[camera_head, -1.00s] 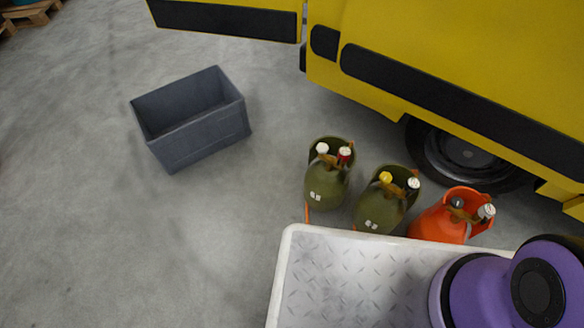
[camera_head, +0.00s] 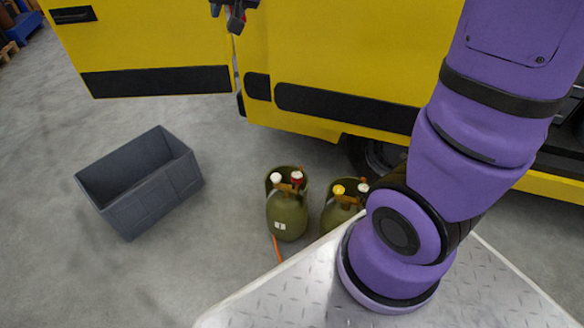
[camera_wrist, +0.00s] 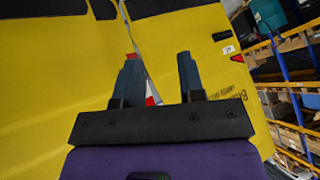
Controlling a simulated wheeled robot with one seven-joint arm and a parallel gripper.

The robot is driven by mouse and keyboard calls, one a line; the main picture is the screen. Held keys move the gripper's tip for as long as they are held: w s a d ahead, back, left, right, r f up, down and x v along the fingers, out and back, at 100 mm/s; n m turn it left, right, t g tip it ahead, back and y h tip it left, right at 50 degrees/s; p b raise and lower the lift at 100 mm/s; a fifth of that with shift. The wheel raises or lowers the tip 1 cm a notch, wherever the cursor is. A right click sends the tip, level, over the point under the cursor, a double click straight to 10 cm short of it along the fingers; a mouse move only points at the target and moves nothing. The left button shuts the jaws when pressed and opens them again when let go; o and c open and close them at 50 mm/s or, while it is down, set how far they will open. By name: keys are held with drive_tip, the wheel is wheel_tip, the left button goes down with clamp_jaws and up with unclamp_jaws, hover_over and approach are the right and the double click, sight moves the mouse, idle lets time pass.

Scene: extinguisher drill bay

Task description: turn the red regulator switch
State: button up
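The red regulator switch (camera_head: 297,175) sits on top of a dark green gas cylinder (camera_head: 288,215) on the floor, left of a second green cylinder (camera_head: 338,213). A white knob (camera_head: 276,178) is beside the red one. The second cylinder has a yellow knob (camera_head: 338,190). My gripper (camera_head: 235,15) shows at the top of the head view, high above the cylinders and in front of the yellow van. In the wrist view my gripper (camera_wrist: 157,75) has its two fingers apart with nothing between them. The red switch cannot be made out in the wrist view.
A yellow van (camera_head: 330,60) with an open door (camera_head: 150,50) stands behind the cylinders. A grey crate (camera_head: 140,185) is on the floor at left. Shelving (camera_wrist: 285,90) shows at right in the wrist view. Floor between crate and cylinders is clear.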

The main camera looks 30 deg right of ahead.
drive_tip(key=w+d+f+m+t+h, duration=0.1)
drive_tip(key=w+f+m+h, duration=0.15)
drive_tip(key=w+f, duration=0.95)
drive_tip(key=w+f+m+t+h, duration=0.1)
drive_tip(key=w+f+m+h, duration=0.15)
drive_tip(key=w+f, duration=1)
drive_tip(key=m+h, duration=0.3)
drive_tip(key=h, duration=0.8)
approach(293, 186)
drive_tip(key=shift+t, duration=0.3)
drive_tip(key=x, duration=1)
drive_tip(key=shift+s+d, duration=0.1)
